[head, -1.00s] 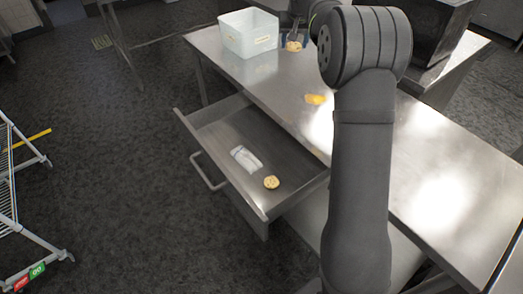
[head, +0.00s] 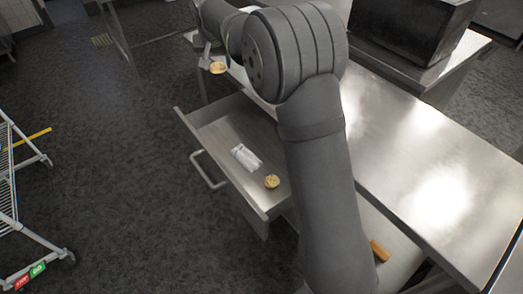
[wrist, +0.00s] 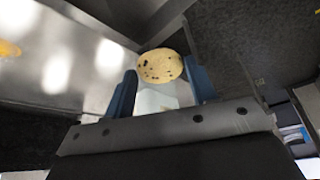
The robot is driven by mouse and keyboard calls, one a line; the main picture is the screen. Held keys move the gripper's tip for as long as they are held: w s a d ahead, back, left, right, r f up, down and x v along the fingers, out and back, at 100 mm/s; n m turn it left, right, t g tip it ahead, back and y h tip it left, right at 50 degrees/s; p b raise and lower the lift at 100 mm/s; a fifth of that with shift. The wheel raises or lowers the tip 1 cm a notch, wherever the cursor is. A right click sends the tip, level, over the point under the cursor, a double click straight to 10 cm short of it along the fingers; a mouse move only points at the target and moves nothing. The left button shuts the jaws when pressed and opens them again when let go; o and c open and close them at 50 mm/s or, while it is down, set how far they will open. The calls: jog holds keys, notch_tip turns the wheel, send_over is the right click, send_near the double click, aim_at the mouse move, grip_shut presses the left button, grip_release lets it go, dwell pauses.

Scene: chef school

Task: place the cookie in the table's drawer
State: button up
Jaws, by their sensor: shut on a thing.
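A round cookie with dark chips (head: 218,68) is held in my gripper (head: 209,58) in the head view, above the far left part of the drawer. The wrist view shows the cookie (wrist: 160,66) between the blue fingers of my gripper (wrist: 159,74). The table's drawer (head: 205,106) is pulled open. Inside it lie a second cookie (head: 272,181), near the right front, and a white wrapped item (head: 246,157). My arm hides part of the table and the drawer's right edge.
The steel tabletop (head: 440,190) is bare at the right. A dark box-like appliance (head: 410,30) stands behind it. A brown object (head: 379,251) lies low beside my arm. A wire rack (head: 15,200) stands on the floor at left.

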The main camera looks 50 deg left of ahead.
aim_at(227, 134)
notch_tip(227, 134, down, 30)
jog(key=shift+r, duration=0.2)
jog(key=shift+f, duration=0.2)
jog(key=o, duration=0.9)
jog(key=shift+o, duration=0.2)
jog(key=shift+r, duration=0.1)
jog(key=v, duration=1.2)
